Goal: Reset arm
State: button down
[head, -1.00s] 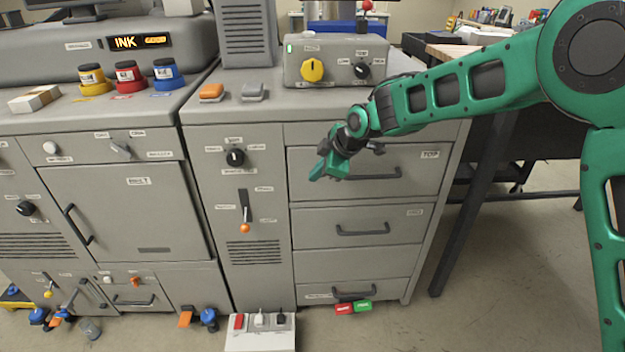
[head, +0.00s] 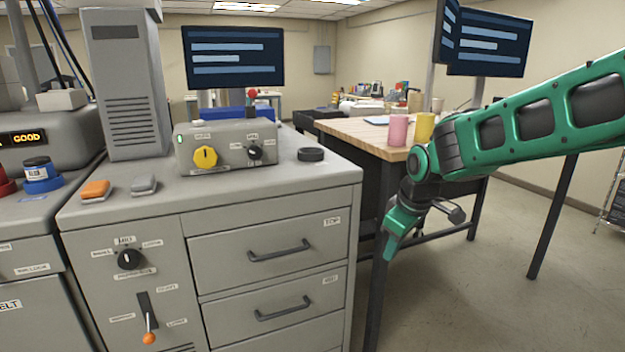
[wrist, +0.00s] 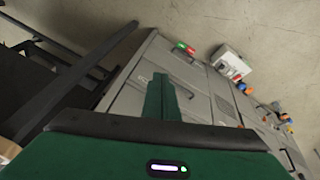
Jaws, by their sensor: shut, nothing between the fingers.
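My green arm reaches in from the right in the head view, bent downward at the wrist. My gripper (head: 391,250) hangs in the air to the right of the grey cabinet's front corner, in front of the table leg. Its fingers are shut with nothing between them. In the wrist view, the shut fingers (wrist: 162,97) point toward the cabinet's drawer fronts (wrist: 133,93), with a gap that I cannot judge.
The grey cabinet (head: 270,200) carries a control box (head: 225,146) with a yellow knob and a black disc (head: 311,154). A wooden table (head: 368,135) with a pink cup (head: 398,130) and a yellow cup (head: 425,127) stands behind my arm. Open floor (head: 480,290) lies at right.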

jog(key=s+d+m+g+h, duration=0.2)
jog(key=s+d+m, duration=0.6)
jog(key=s+d, duration=0.85)
jog(key=s+d+f+m, duration=0.1)
jog(key=s+d+m, duration=0.2)
jog(key=s, duration=0.6)
jog(key=s+d+f+m+g+y, duration=0.1)
jog(key=s+m, duration=0.3)
jog(key=s, duration=0.5)
jog(key=shift+d+m+g, duration=0.3)
jog(key=shift+d, duration=0.6)
